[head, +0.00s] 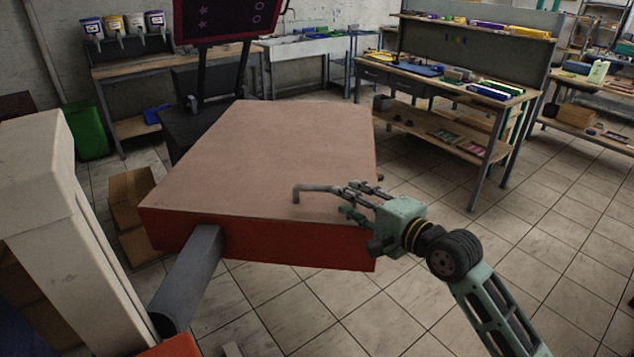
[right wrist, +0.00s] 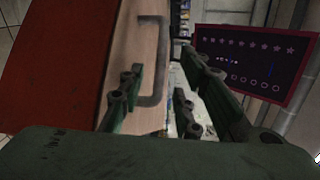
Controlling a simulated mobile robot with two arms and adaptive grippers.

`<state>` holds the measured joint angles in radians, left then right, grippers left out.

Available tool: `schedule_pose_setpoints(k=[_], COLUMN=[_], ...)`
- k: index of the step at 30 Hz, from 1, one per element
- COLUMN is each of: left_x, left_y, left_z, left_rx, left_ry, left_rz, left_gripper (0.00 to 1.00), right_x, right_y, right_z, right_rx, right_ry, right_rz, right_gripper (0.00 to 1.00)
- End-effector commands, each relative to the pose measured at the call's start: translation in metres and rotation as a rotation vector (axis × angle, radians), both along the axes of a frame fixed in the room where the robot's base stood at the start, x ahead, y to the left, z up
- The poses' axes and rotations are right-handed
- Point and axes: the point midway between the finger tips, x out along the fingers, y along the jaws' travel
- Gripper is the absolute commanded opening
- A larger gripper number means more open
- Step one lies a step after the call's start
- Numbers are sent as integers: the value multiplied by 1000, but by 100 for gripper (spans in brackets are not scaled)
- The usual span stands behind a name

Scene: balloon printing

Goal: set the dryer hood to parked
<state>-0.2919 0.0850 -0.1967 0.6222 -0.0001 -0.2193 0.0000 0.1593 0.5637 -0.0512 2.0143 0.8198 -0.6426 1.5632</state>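The dryer hood (head: 265,150) is a large flat box with a tan top and red sides, joined to a thick grey arm (head: 190,275) at its front left. A grey bent handle (head: 312,188) stands on the top near the front edge. My right gripper (head: 350,199) is at the hood's front right corner, close to the handle. In the right wrist view its fingers (right wrist: 170,98) are apart, and the handle (right wrist: 158,62) shows between them, nearer the left finger. I cannot tell whether they touch it. My left gripper is not in view.
A dark screen (head: 222,18) with pink symbols stands behind the hood. A pale column (head: 45,200) is at the left, with cardboard boxes (head: 128,200) beside it. Workbenches (head: 445,85) line the back. The tiled floor (head: 535,225) at the right is clear.

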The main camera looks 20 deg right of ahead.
Motion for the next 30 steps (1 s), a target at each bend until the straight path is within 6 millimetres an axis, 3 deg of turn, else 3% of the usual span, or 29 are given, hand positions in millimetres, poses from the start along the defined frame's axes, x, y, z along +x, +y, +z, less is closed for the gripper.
schedule_pose_setpoints(k=[16,28,30], left_x=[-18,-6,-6], left_y=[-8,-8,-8], left_z=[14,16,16], left_rx=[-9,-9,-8], left_ry=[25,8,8], left_rz=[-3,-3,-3], left_gripper=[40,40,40], right_x=[62,70,70], right_y=[27,31,31], right_z=[-8,-11,-11], right_rx=[2,1,1], right_ry=[0,0,0], right_rz=[0,0,0], right_gripper=[31,31,26])
